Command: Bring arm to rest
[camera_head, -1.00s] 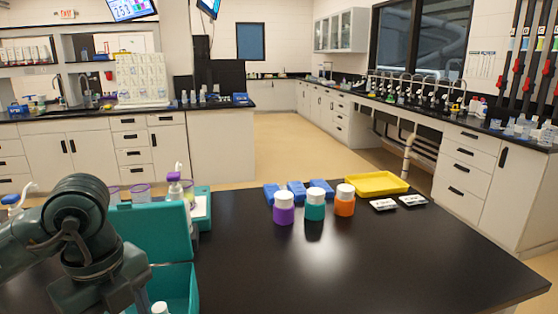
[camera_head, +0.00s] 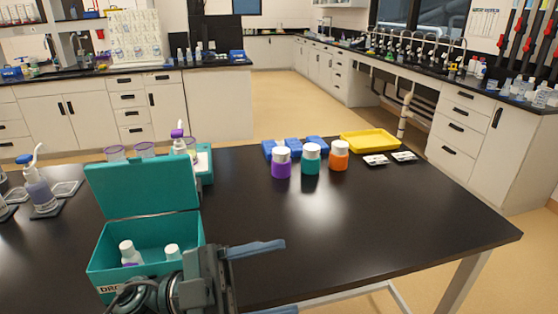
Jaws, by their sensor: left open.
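My left gripper (camera_head: 288,277) is low in the picture, in front and to the right of the teal box (camera_head: 145,190). Its two blue-grey fingers point right and stand apart, with nothing between them. My left arm and wrist cover part of the box's front. The box's lid is up, and two white-capped bottles (camera_head: 128,252) (camera_head: 172,252) stand inside. My right gripper is not in view.
The black table (camera_head: 370,225) is clear in the middle and right. Purple (camera_head: 281,168), teal (camera_head: 311,164) and orange (camera_head: 338,160) bottles stand before blue racks and a yellow tray (camera_head: 368,140). Pump bottles stand left (camera_head: 40,190) and behind the box (camera_head: 179,148).

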